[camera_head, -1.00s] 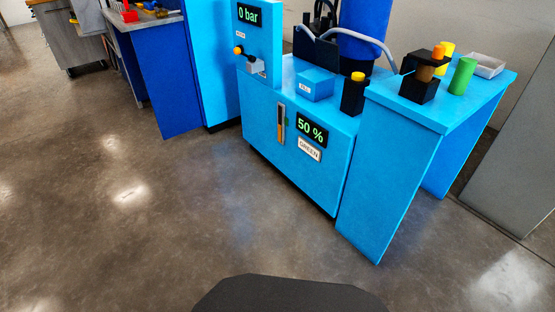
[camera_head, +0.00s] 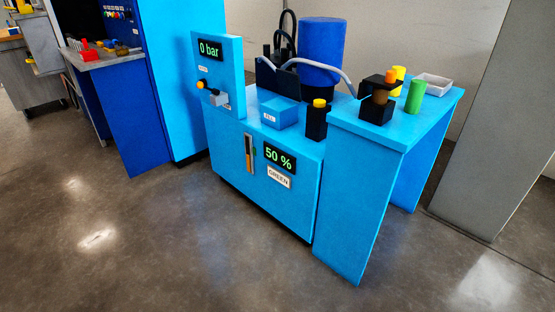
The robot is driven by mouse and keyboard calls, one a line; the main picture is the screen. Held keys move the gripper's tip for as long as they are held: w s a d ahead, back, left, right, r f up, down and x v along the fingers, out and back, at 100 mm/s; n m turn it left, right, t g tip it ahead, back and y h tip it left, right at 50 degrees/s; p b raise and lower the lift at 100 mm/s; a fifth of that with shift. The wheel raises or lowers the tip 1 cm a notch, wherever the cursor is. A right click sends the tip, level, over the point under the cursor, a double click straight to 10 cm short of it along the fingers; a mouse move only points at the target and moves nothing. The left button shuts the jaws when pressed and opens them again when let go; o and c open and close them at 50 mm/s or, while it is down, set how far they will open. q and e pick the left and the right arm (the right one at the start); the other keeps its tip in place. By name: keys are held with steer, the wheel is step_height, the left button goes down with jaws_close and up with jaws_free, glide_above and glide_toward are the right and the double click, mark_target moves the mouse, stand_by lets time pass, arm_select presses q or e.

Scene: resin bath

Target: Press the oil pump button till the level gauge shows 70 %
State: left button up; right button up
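The light blue machine (camera_head: 262,190) stands in the middle of the view. Its level gauge (camera_head: 249,152) is a narrow upright strip on the front face, and the display beside it (camera_head: 280,158) reads 50 %. A label below the display appears to read GREEN. A black post with a yellow top (camera_head: 319,103) stands on the machine's right side. A yellow-orange knob (camera_head: 200,85) sits on the upright panel, under a display reading 0 bar (camera_head: 209,49). I cannot tell for sure which of these is the oil pump button. Neither gripper is in view.
A blue side table (camera_head: 365,132) at the right holds a black stand (camera_head: 377,106), a green cylinder (camera_head: 416,96), a yellow cylinder and a grey tray (camera_head: 434,84). A blue drum (camera_head: 323,50) stands behind. The floor (camera_head: 150,245) in front is clear.

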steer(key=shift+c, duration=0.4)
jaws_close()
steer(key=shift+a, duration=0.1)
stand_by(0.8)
